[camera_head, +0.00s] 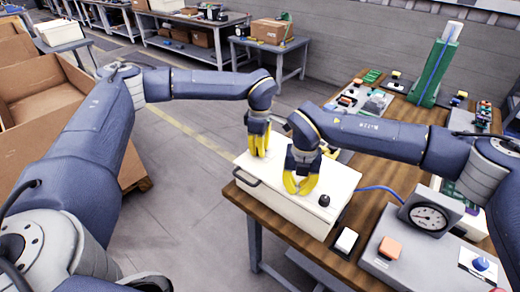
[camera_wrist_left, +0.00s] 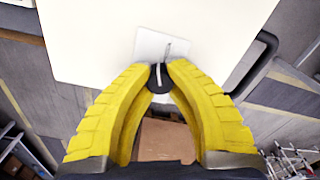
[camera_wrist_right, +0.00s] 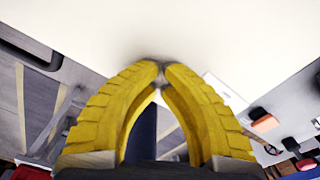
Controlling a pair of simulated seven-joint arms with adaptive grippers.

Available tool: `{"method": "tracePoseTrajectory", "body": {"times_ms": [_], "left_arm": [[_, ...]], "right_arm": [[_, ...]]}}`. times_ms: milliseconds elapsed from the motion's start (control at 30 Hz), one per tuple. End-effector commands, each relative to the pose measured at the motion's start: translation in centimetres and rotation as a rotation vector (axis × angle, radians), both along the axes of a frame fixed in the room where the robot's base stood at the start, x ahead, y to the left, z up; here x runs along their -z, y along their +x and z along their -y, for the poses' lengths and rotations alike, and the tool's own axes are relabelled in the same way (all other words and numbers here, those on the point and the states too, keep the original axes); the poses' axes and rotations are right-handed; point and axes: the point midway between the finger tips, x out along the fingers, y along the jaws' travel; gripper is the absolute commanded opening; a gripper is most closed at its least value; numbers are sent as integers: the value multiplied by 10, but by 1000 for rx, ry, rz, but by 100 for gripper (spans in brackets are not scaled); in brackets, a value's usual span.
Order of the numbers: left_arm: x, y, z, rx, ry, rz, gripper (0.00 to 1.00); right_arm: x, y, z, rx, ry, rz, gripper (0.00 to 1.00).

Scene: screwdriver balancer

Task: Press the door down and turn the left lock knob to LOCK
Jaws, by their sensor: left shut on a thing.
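The white door (camera_head: 338,182) is the flat top of a white box (camera_head: 280,208) at the table's front left edge. My left gripper (camera_head: 258,152) is at the far left end of the door. In the left wrist view its fingertips are shut on a round black lock knob (camera_wrist_left: 159,79) with a white pointer line, on a pale plate (camera_wrist_left: 149,43) with a short mark. Any lettering there is too small to read. My right gripper (camera_head: 298,188) points down with fingertips together at the door; contact cannot be told for certain. Another black knob (camera_head: 324,200) stands at the near right corner.
A dark handle (camera_head: 246,178) sticks out from the box's left side. A dial gauge (camera_head: 430,217), an orange button (camera_head: 390,247) and a white switch (camera_head: 346,241) are to the right. A blue cable (camera_head: 382,188) runs beside the box.

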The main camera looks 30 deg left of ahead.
Motion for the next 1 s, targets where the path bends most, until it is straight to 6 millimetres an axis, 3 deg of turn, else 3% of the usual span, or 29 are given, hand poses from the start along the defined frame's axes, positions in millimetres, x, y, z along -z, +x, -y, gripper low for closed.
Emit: {"method": "tracePoseTrajectory", "body": {"times_ms": [500, 1000], "left_arm": [[0, 0, 0, 326, -1, -1, 0], [0, 0, 0, 393, -3, -2, 0]], "right_arm": [[1, 0, 0, 0, -1, -1, 0], [1, 0, 0, 0, -1, -1, 0]]}}
